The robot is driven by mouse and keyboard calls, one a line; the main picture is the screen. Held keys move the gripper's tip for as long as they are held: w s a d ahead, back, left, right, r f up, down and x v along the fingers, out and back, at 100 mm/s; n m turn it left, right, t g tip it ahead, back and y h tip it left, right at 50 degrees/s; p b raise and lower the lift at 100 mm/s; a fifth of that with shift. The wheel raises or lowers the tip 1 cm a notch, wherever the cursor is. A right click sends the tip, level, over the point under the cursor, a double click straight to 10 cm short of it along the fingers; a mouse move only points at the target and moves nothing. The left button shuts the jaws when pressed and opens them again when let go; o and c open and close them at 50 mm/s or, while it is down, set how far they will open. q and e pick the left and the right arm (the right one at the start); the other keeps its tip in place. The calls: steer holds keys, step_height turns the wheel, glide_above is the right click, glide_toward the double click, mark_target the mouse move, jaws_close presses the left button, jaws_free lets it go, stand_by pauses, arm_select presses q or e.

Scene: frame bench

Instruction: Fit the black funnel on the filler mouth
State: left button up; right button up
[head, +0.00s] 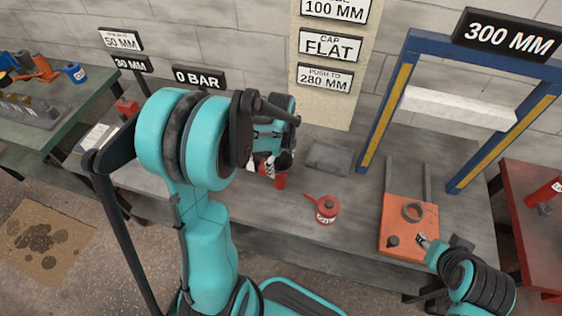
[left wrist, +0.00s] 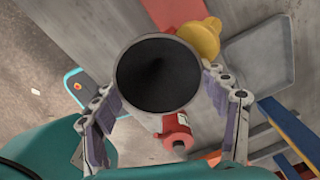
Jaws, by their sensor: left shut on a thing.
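My left gripper (left wrist: 160,100) is shut on the black funnel (left wrist: 157,73). In the left wrist view the funnel's wide round mouth faces the camera, with a grey rim and a dark inside, between the two fingers. Its lower end is hidden. In the head view the left gripper (head: 272,150) is partly hidden by my arm, above the back of the bench. A red can (head: 325,207) with a pale label stands on the bench to its right. I cannot make out the filler mouth. My right gripper (head: 424,241) is beside the orange plate; its opening is unclear.
The orange plate (head: 408,225) carries a ring (head: 413,212) and a dark knob. A blue and yellow press frame (head: 386,105) stands behind it. A grey tray (head: 329,158) lies at the back. A red part (head: 280,181) sits below the left gripper. A yellow part (left wrist: 203,38) is near the funnel.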

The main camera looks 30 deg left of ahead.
arm_select(q)
steer(key=shift+f, duration=0.2)
steer(key=o, duration=1.2)
steer(key=shift+o, duration=0.2)
steer(key=shift+r, duration=0.15)
step_height(320, 180, up, 12)
steer(key=s+d+r+n+t, duration=0.1)
steer(key=s+d+n+t, duration=0.6)
steer(key=n, duration=1.2)
steer(key=s+d, duration=0.3)
steer(key=s, duration=0.1)
steer(key=shift+n, duration=0.4)
